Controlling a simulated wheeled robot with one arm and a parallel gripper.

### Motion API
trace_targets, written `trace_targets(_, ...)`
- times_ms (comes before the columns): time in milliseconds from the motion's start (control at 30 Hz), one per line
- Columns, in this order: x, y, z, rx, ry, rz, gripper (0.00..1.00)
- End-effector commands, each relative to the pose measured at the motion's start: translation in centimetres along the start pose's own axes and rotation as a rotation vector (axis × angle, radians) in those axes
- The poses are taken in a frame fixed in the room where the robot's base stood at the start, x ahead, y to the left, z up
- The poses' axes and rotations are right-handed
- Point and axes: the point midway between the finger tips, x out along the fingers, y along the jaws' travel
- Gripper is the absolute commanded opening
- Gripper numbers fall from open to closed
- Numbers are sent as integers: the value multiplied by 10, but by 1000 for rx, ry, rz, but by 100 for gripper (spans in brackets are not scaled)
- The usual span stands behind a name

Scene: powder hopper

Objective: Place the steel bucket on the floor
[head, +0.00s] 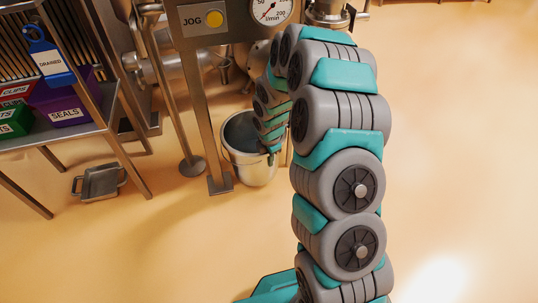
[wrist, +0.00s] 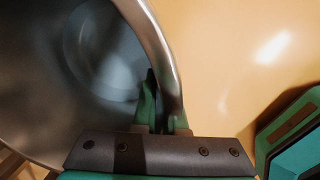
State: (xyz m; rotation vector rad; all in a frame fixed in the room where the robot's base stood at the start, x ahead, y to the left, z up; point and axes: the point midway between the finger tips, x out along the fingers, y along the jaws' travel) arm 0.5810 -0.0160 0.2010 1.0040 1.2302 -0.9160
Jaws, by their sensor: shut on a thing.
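The steel bucket (head: 257,172) is upright beside the machine's legs in the head view, its open mouth facing up. I cannot tell whether its base touches the floor (head: 185,245) or hangs just above it. My gripper (head: 271,154) is at the bucket's right rim, partly hidden by my arm. In the wrist view, my gripper (wrist: 164,106) is shut on the bucket's rim (wrist: 158,48), with one finger inside the wall and the other mostly hidden outside. The inside of the bucket shows grey, with no clear contents.
A machine frame with a JOG button panel (head: 204,19) and a gauge (head: 271,8) stands behind the bucket, one foot (head: 220,184) close to its left. A shelf (head: 60,137) with labelled bins is at left. A small metal container (head: 98,182) lies below it. Floor at right is clear.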

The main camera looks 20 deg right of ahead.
Motion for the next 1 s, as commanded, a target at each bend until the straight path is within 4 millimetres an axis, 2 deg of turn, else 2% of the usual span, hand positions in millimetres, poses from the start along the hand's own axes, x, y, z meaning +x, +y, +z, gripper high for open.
trace_targets(167,7,1,0,2,-1,4,0)
trace_targets(433,35,-3,-1,1,-1,4,0)
trace_targets(867,38,-2,-2,1,-1,5,0)
trace_targets(900,40,-3,-2,1,-1,4,12)
trace_targets(1000,40,-4,-2,1,0,3,23)
